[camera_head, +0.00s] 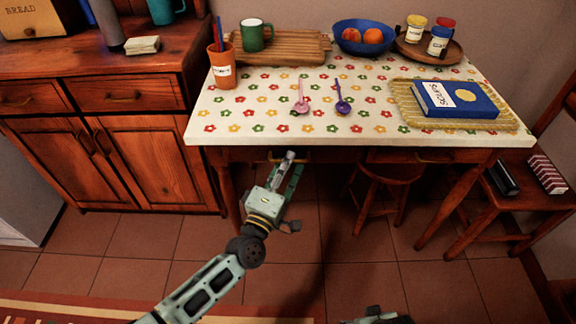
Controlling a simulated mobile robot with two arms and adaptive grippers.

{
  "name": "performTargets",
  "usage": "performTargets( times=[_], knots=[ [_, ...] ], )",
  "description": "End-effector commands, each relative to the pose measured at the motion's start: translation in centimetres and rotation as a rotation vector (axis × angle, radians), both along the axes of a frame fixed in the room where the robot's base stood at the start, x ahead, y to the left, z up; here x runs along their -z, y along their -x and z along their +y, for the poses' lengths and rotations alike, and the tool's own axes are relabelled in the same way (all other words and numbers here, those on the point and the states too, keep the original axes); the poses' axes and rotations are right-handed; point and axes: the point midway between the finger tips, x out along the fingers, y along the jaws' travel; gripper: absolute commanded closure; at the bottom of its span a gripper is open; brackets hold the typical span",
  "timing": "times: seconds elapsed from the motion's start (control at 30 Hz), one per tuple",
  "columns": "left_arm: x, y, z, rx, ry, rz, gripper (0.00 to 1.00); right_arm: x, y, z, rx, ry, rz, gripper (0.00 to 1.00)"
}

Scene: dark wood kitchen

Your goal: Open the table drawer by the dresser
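The table (207,135) has a white top with a flower pattern and stands just right of the dresser (150,122). The table drawer by the dresser (250,156) is a dark front under the left part of the tabletop, and it looks closed. A small part of its handle shows near my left gripper's tips. My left gripper (289,168) is at the drawer front, just under the table edge. I cannot tell whether its fingers touch or surround the handle. A small part of my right gripper shows at the bottom edge; its fingers are hidden.
A second table drawer (400,156) is to the right, above a stool (388,172). A chair (500,205) stands at the right. The tabletop holds an orange cup (222,68), spoons and a blue book (455,98).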

Motion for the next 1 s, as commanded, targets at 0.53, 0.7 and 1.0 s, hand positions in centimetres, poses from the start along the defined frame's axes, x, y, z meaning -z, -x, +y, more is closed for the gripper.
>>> performTargets(
  times=[0.53, 0.7, 1.0],
  knots=[
    [-0.04, -0.19, -0.11, 0.0, -0.001, 0.0, 0.96, -0.07, 0.02, 0.01, 0.0, 0.0, 0.0, 0.35],
    [-0.05, -0.19, -0.1, 0.0, -0.001, 0.0, 1.0, -0.06, 0.03, 0.01, 0.0, 0.0, 0.001, 0.35],
    [-0.08, -0.19, -0.09, 0.0, 0.0, -0.001, 1.0, -0.04, 0.05, -0.01, 0.0, 0.0, 0.001, 0.35]
  ],
)
